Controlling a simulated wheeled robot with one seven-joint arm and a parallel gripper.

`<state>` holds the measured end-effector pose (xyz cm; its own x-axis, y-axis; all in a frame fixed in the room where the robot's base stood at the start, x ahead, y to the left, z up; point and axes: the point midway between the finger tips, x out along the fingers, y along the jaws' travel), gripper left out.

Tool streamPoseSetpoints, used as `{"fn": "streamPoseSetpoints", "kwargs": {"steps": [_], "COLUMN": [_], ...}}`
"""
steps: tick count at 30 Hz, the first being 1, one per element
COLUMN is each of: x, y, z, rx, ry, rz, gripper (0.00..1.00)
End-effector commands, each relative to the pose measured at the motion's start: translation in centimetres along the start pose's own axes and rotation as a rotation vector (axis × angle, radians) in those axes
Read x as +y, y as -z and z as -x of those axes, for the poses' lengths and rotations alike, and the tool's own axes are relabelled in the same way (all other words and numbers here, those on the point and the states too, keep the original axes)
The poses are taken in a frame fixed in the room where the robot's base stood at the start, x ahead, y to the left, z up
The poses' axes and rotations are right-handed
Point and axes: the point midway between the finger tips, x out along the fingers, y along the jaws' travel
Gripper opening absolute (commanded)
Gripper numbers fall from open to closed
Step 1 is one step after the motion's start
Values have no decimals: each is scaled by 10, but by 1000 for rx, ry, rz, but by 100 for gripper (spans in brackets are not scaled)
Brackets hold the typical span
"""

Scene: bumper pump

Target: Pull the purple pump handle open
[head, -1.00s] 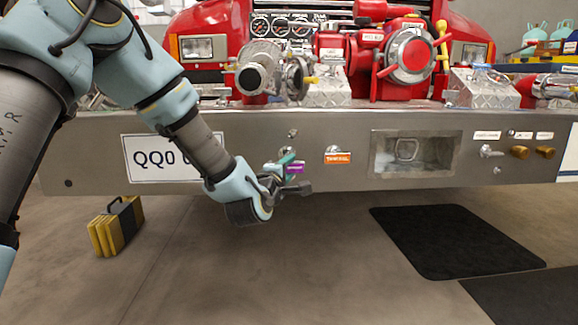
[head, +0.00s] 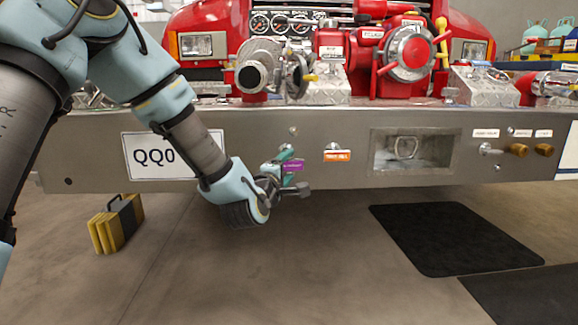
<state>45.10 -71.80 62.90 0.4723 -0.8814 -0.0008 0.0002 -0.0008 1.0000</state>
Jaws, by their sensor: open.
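The purple pump handle (head: 293,166) is a small purple piece on the front face of the grey bumper (head: 330,120), left of an orange-labelled handle. My gripper (head: 287,180) is right at it, with a teal finger above and a dark finger below and to the right. The jaws are open. The gripper partly hides the purple handle, and I cannot tell whether the fingers touch it.
The orange-labelled handle (head: 337,155) is close on the right. A recessed window (head: 413,151) and brass knobs (head: 518,150) are further right. Floor below the gripper is clear.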

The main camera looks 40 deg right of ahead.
Motion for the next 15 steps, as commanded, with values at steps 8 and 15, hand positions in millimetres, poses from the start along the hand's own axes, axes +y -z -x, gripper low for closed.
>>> {"fn": "streamPoseSetpoints", "kwargs": {"steps": [8,15], "x": [2,0], "y": [0,0], "z": [56,89], "rx": [-1,0], "ry": [3,2], "rz": [0,1], "gripper": [70,70]}}
